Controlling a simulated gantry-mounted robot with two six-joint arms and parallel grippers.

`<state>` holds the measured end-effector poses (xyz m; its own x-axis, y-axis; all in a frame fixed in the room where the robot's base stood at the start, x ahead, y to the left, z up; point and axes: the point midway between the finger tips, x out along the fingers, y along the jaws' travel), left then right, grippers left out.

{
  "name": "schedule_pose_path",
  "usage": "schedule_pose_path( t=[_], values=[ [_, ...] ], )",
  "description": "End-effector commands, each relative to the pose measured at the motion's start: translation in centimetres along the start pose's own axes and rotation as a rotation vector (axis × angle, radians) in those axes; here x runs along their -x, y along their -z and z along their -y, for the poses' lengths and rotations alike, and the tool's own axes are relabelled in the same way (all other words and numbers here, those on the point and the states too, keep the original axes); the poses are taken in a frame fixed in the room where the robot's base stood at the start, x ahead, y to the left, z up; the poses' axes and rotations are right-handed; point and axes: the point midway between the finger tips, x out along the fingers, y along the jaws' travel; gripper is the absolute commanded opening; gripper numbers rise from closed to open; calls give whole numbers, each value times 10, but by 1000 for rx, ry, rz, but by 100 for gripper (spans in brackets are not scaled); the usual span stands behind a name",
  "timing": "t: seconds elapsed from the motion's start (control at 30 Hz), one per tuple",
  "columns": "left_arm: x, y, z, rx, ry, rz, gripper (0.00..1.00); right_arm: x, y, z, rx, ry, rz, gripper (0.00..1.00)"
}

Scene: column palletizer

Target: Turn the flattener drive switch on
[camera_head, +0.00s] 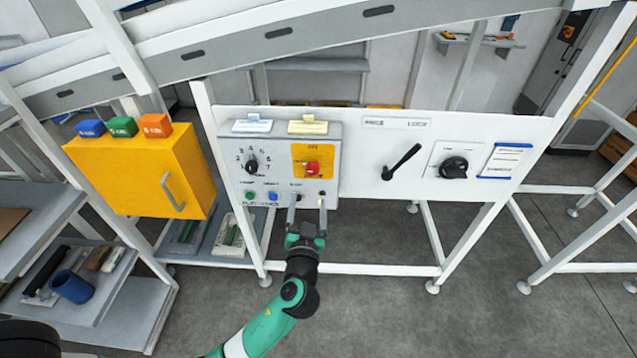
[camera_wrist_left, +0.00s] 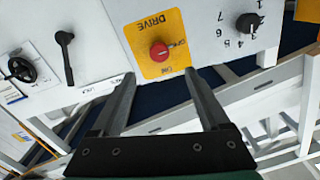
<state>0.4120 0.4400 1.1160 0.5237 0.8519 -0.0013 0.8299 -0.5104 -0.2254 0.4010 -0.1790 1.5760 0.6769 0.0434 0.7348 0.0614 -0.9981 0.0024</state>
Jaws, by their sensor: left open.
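The flattener drive switch is a red knob (camera_head: 312,168) on a yellow plate (camera_head: 300,151) at the right of the light control box. In the left wrist view the red knob (camera_wrist_left: 159,51) sits on the yellow plate marked DRIVE (camera_wrist_left: 146,30), seen upside down. My left gripper (camera_head: 307,199) is open and empty, just below the yellow plate in the head view. In the left wrist view its fingers (camera_wrist_left: 160,76) point at the panel, one on each side of the knob's line. They appear apart from the knob. My right gripper is not in view.
A numbered dial (camera_head: 251,165) and small buttons share the box. A black lever (camera_head: 401,162) and a black rotary handle (camera_head: 454,167) are on the white panel to the right. A yellow cabinet (camera_head: 140,170) stands left. Open floor (camera_head: 370,310) lies in front.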

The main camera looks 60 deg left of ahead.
Motion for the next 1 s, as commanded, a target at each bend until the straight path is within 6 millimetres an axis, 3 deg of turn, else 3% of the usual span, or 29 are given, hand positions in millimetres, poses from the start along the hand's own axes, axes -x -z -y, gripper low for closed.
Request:
schedule_pose_path(
  t=[0.17,0.27,0.7,1.0],
  values=[
    [-5,2,0,2,2,-1,79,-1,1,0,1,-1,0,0],
    [-18,3,1,2,4,-1,79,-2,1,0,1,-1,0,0],
    [-106,2,0,2,1,-2,79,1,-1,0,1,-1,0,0],
    [-117,2,0,2,-1,-2,79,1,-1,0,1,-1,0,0]
  ],
)
